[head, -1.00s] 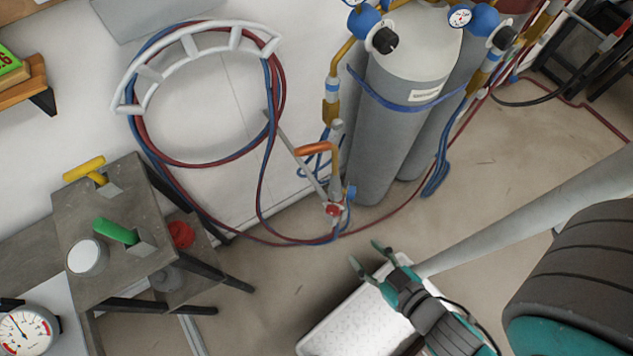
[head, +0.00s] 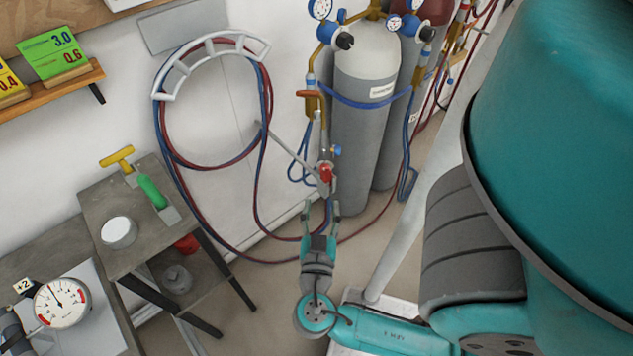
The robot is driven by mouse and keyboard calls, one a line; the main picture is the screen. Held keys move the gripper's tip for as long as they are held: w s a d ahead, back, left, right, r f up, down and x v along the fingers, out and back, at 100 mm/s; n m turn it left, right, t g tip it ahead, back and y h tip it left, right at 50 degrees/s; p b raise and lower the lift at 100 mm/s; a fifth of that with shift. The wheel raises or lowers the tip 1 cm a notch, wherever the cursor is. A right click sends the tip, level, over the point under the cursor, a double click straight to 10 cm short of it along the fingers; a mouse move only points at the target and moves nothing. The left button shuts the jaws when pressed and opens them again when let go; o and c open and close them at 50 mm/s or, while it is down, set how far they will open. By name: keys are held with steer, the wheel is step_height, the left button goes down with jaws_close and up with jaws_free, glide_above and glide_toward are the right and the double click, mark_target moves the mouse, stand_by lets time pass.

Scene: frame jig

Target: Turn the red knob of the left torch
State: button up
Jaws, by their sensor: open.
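The left torch (head: 323,140) hangs upright in front of the grey gas cylinder, with an orange-brown lever near its top. Its red knob (head: 326,173) faces me at the lower end. A blue knob (head: 337,151) sits just above it on the right side. My gripper (head: 321,206) is below the red knob in the head view, fingers pointing up toward it. The jaws are open, one finger on each side, with a small gap seen between the fingertips and the knob. I cannot tell the depth between them.
Red and blue hoses (head: 258,190) loop on a wall rack (head: 215,52) and run low past the torch. A steel table (head: 100,205) with yellow and green handled tools stands left. Open floor lies between.

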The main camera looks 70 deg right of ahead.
mark_target(325, 170)
steer(key=shift+x, duration=5.3)
jaws_close()
